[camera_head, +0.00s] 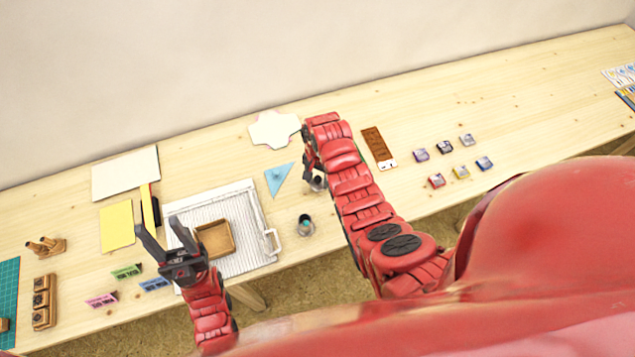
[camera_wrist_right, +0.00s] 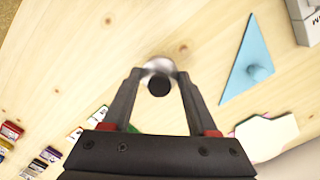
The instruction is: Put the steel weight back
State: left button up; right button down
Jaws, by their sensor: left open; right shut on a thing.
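The steel weight (camera_wrist_right: 159,67) is a shiny round piece with a dark knob, seen from above in the right wrist view. My right gripper (camera_wrist_right: 159,80) is shut on it. In the head view the weight (camera_head: 318,183) shows partly beneath my right gripper (camera_head: 313,172), low over or on the bare table; I cannot tell whether it touches the wood. My left gripper (camera_head: 168,238) is open and empty, by the front left corner of the white ribbed tray.
The ribbed tray (camera_head: 240,187) holds a wooden box (camera_head: 215,240). A dark cup (camera_head: 305,226) stands right of it. A blue triangle (camera_head: 279,179) and white plaque (camera_head: 274,130) lie behind. Several small inkpads (camera_head: 445,147) and a brown strip (camera_head: 376,143) lie right.

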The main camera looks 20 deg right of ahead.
aim_at(318, 184)
notch_tip(318, 184, down, 2)
jog(key=shift+f+p, duration=0.25)
jog(key=shift+p, duration=0.15)
jog(key=shift+f, duration=0.2)
jog(key=shift+f, duration=0.15)
jog(key=shift+c, duration=0.9)
grip_release()
jog(key=shift+r, duration=0.2)
